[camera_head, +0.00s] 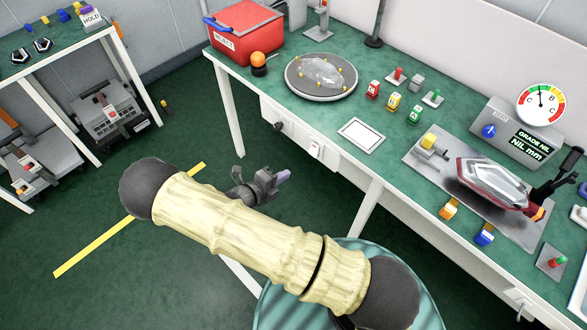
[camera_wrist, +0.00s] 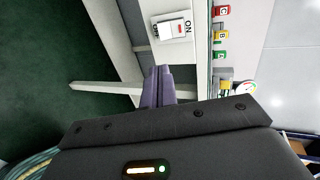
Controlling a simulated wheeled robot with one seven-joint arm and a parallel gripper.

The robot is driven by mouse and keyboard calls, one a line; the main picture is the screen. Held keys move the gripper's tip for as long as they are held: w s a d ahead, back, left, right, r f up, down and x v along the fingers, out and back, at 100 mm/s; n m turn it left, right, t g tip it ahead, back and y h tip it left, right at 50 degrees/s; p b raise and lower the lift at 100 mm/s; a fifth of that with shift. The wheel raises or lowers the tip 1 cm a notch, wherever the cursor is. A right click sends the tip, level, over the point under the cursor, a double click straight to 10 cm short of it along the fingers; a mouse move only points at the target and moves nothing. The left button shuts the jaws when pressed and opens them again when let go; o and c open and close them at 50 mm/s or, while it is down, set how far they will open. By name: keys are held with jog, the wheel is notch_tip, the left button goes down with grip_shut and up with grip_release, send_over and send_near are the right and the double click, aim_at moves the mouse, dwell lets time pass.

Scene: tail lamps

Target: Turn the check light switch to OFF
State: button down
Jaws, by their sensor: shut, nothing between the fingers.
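The check light switch (camera_head: 315,150) is a white rocker on the front panel of the green-topped bench. In the wrist view the switch (camera_wrist: 172,28) shows a small red mark, with the word ON at its right end and a partly legible label at its left end. I cannot tell which end is pressed in. My gripper (camera_head: 284,174) is in front of the bench, left of and lower than the switch, apart from it. In the wrist view the purple fingers of my gripper (camera_wrist: 158,72) are together and empty, pointing towards the panel below the switch.
A round turntable (camera_head: 320,78) and red bin (camera_head: 243,32) stand further back. A bench leg (camera_head: 369,207) is to the right. Open floor lies left.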

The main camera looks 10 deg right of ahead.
aim_at(314, 150)
jog(key=p+x, duration=0.1)
jog(key=x, duration=1.2)
jog(key=shift+w+d+f, duration=0.1)
jog(key=shift+d+f, duration=0.05)
jog(key=shift+d, duration=0.05)
